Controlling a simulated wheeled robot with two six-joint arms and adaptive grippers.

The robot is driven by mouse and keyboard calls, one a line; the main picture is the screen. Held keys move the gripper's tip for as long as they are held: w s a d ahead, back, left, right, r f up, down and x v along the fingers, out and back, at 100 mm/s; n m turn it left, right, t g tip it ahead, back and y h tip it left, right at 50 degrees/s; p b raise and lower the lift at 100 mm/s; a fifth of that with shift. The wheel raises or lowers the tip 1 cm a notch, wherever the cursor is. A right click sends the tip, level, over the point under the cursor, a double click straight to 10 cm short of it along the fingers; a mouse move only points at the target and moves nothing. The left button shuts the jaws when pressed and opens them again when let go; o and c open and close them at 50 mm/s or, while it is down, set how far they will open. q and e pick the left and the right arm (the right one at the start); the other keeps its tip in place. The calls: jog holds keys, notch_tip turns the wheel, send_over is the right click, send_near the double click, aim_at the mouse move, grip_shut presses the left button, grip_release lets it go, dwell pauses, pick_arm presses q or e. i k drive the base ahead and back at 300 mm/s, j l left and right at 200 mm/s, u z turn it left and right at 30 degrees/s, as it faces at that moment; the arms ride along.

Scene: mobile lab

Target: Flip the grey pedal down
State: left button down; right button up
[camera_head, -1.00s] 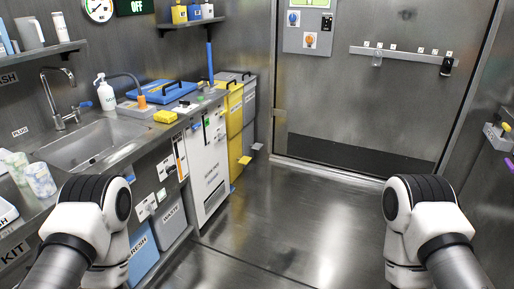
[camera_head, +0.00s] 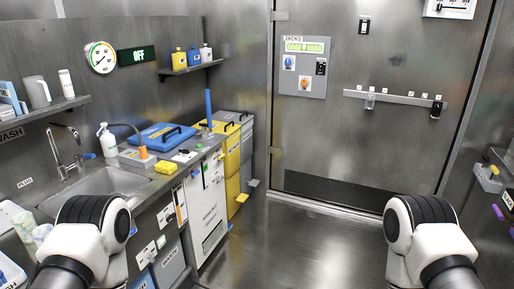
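The grey pedal (camera_head: 253,183) sticks out low at the foot of the grey bin (camera_head: 247,148), at the end of the counter in the head view. It is small, and I cannot tell its exact tilt. A yellow pedal (camera_head: 242,198) sits just nearer, at the foot of the yellow bin (camera_head: 232,163). Only white and black links of my two arms show at the lower left and lower right, well short of the pedals. Both grippers are out of the picture.
A counter with a sink (camera_head: 95,190) and a white cabinet (camera_head: 207,213) runs along the left. The floor (camera_head: 310,245) between the counter and the right wall is clear. A closed metal door (camera_head: 380,120) with a panel (camera_head: 306,67) stands at the back.

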aim_at(255, 182)
jog(key=i+z, duration=0.1)
jog(key=i, duration=0.5)
jog(key=i+l+z, duration=0.1)
jog(key=i, duration=1.05)
jog(key=i+z, duration=0.15)
jog(key=i, duration=0.4)
jog(key=i+j+z, duration=0.1)
jog(key=i, duration=0.5)
jog(key=i+j+z, duration=0.1)
jog(key=i, duration=0.45)
jog(key=i+j+z, duration=0.1)
jog(key=i+j, duration=0.15)
jog(key=i, duration=0.3)
